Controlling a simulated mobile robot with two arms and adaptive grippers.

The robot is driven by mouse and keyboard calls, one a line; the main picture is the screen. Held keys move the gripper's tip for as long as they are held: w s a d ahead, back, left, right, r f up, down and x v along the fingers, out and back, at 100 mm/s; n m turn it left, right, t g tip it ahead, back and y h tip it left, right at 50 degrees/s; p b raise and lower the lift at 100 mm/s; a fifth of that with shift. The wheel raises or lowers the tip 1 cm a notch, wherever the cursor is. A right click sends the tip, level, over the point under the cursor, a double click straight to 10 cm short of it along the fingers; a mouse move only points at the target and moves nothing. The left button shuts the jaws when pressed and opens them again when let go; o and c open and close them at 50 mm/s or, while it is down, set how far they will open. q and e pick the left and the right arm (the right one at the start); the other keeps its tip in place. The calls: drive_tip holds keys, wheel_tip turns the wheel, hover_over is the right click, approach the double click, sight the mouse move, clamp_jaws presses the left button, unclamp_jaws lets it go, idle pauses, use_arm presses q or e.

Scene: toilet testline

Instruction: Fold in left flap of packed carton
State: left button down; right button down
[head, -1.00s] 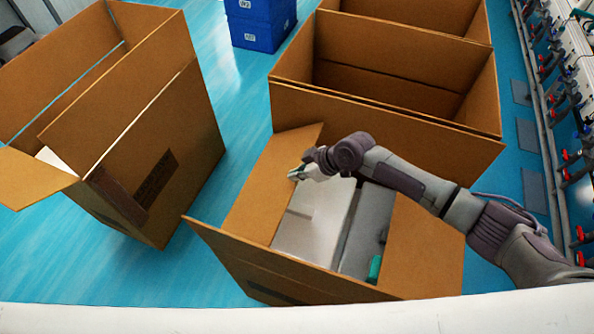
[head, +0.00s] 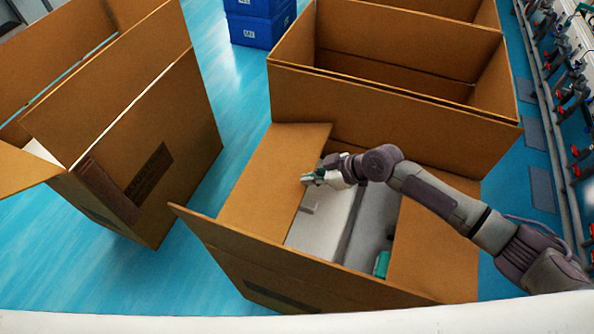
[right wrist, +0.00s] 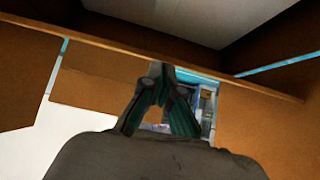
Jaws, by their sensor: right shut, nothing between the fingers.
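The packed carton (head: 330,278) stands in the front middle of the head view, with white and grey boxes (head: 335,225) inside. Its left flap (head: 268,180) leans inward over the left part of the opening. The right flap (head: 432,250) also lies inward at the right side. My right gripper (head: 306,180) is shut and empty, at the inner edge of the left flap, above the white contents. I cannot tell whether it touches the flap. Its fingers also show closed in the right wrist view (right wrist: 167,72). My left gripper is not in view.
An open carton (head: 160,150) stands to the left, its flap sticking out. Another open carton (head: 395,115) stands close behind the packed one. Blue crates (head: 262,25) sit at the back. Clear blue floor lies between the cartons. A machine line runs along the right.

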drive_tip(key=shift+s+d+f+b, duration=0.15)
drive_tip(key=shift+d+f+b, duration=0.15)
drive_tip(key=shift+f+b, duration=0.55)
drive_tip(key=shift+s+d+f+b, duration=0.1)
drive_tip(key=shift+d+f+b, duration=0.15)
drive_tip(key=shift+f+b, duration=0.65)
drive_tip(key=shift+s+d+f+b, duration=0.15)
drive_tip(key=shift+d+f+b, duration=0.3)
drive_tip(key=shift+f, duration=0.7)
drive_tip(key=shift+a+r, duration=0.1)
drive_tip(key=shift+a, duration=0.05)
